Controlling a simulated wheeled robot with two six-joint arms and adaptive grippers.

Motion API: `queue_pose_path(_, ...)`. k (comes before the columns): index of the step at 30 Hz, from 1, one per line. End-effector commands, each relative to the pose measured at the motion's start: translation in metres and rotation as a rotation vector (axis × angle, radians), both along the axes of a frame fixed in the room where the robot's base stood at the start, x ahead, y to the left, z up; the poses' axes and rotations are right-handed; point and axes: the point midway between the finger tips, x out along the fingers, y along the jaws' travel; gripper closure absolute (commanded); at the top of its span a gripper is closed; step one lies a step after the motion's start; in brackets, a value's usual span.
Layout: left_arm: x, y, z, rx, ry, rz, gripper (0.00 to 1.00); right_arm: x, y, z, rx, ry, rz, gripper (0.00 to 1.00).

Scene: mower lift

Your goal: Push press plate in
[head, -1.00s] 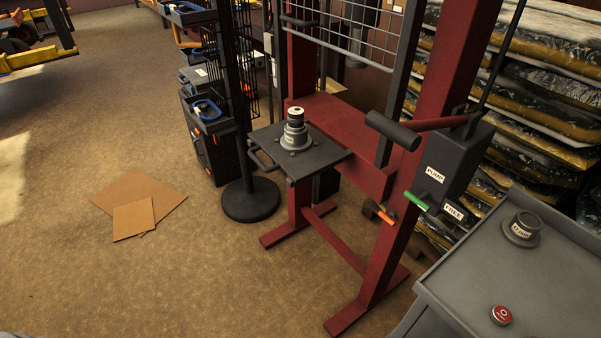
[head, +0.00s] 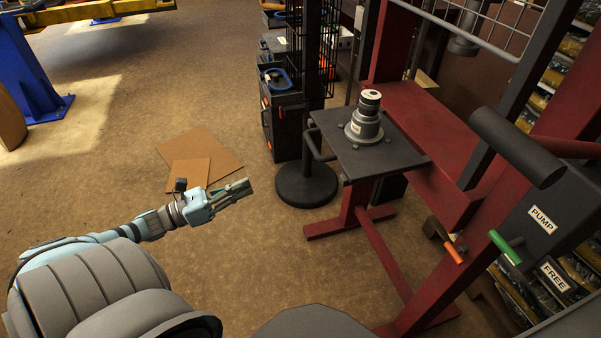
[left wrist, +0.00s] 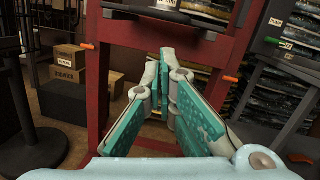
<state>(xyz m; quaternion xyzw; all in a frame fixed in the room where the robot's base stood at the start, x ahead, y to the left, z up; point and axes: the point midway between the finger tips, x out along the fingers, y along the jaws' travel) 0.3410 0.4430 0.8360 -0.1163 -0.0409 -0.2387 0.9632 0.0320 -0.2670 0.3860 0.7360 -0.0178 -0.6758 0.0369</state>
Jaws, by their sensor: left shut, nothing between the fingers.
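The press plate (head: 397,155) is a dark square plate with a bar handle (head: 318,142) on its left side. It sticks out to the left of the red press frame (head: 425,110). A stepped grey metal part (head: 364,122) stands upright on it. My left gripper (head: 246,188) is shut and empty, to the left of the plate and apart from it. In the left wrist view its teal-padded fingers (left wrist: 167,65) point toward the red frame (left wrist: 103,65). The right gripper is not in view.
A black round-based stand (head: 306,188) is just left of the plate. Flat cardboard (head: 200,160) lies on the floor beyond my gripper. The pump box (head: 545,225) and its padded lever (head: 517,147) are at the right.

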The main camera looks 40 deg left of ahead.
Motion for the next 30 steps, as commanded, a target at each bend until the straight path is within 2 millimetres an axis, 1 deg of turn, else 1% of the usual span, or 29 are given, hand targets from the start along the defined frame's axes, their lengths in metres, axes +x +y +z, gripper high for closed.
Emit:
queue_pose_path(1, 0.000, -0.008, 0.012, 0.078, -0.079, -0.049, 1.00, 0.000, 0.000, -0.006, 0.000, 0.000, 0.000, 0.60)
queue_pose_path(2, -0.001, -0.012, 0.020, 0.113, -0.120, -0.071, 1.00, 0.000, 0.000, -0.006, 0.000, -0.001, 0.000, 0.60)
queue_pose_path(4, 0.001, -0.018, 0.029, 0.151, -0.164, -0.092, 1.00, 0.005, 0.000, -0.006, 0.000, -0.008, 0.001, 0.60)
queue_pose_path(7, 0.010, -0.025, 0.033, 0.153, -0.168, -0.092, 1.00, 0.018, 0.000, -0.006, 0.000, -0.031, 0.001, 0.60)
queue_pose_path(10, 0.025, -0.035, 0.035, 0.151, -0.168, -0.094, 1.00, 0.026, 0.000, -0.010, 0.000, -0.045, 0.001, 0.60)
queue_pose_path(21, 0.089, -0.078, 0.048, 0.150, -0.166, -0.089, 1.00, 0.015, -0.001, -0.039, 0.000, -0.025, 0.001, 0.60)
queue_pose_path(25, 0.104, -0.087, 0.053, 0.150, -0.163, -0.088, 1.00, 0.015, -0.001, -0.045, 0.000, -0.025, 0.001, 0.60)
queue_pose_path(30, 0.112, -0.093, 0.056, 0.150, -0.161, -0.088, 1.00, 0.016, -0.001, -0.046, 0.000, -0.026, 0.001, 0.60)
